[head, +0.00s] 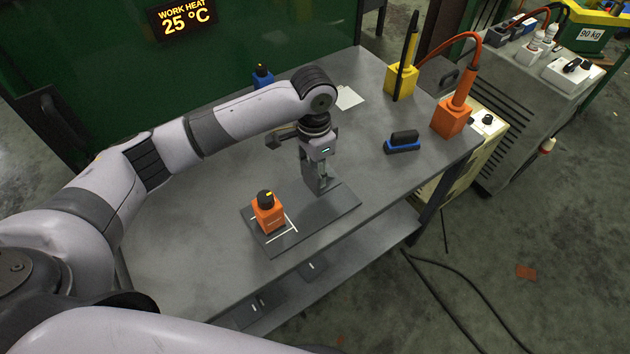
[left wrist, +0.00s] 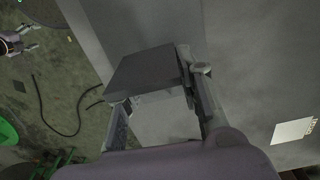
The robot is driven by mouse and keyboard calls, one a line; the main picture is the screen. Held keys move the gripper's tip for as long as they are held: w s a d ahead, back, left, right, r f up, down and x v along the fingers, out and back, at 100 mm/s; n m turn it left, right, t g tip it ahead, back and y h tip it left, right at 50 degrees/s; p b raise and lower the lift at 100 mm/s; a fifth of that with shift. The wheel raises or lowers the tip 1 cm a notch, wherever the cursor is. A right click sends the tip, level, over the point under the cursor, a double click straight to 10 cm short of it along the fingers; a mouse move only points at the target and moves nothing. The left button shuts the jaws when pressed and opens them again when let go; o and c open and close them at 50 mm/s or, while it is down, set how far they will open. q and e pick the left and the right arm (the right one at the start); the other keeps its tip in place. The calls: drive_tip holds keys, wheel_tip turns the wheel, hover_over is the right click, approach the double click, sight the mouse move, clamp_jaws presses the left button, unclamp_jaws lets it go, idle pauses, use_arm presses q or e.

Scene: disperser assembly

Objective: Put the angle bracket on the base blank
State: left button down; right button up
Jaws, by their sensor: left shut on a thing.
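My left gripper (head: 319,182) points down over the right part of the base blank (head: 335,207), a flat dark grey plate on the table. It is shut on the grey angle bracket (head: 315,174), which is partly hidden by the fingers. In the left wrist view the bracket (left wrist: 145,70) shows as a dark flat face with a paler part between the fingers (left wrist: 160,112). I cannot tell whether its lower end touches the blank. What looks like my right gripper (left wrist: 22,39) is small at the upper left of the left wrist view, over the floor.
An orange block with a black knob (head: 268,215) stands on the blank's left part, by white corner lines. A blue-black brush-like tool (head: 403,142), a yellow holder (head: 400,81) and an orange holder (head: 452,117) stand farther right. The table's front left is clear.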

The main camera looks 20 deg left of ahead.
use_arm(q)
drive_tip(key=shift+f, duration=0.6)
wheel_tip(320, 180, down, 2)
drive_tip(key=shift+f, duration=0.9)
drive_tip(key=c, duration=1.1)
unclamp_jaws()
use_arm(e)
drive_tip(key=shift+s+a+r, duration=0.1)
drive_tip(key=shift+s, duration=0.55)
use_arm(q)
wheel_tip(320, 180, up, 12)
drive_tip(key=shift+a+r+b, duration=0.1)
drive_tip(key=shift+b, duration=0.3)
use_arm(e)
drive_tip(key=shift+s+a+f, duration=0.1)
drive_tip(key=shift+a+f, duration=0.05)
drive_tip(key=shift+f, duration=0.4)
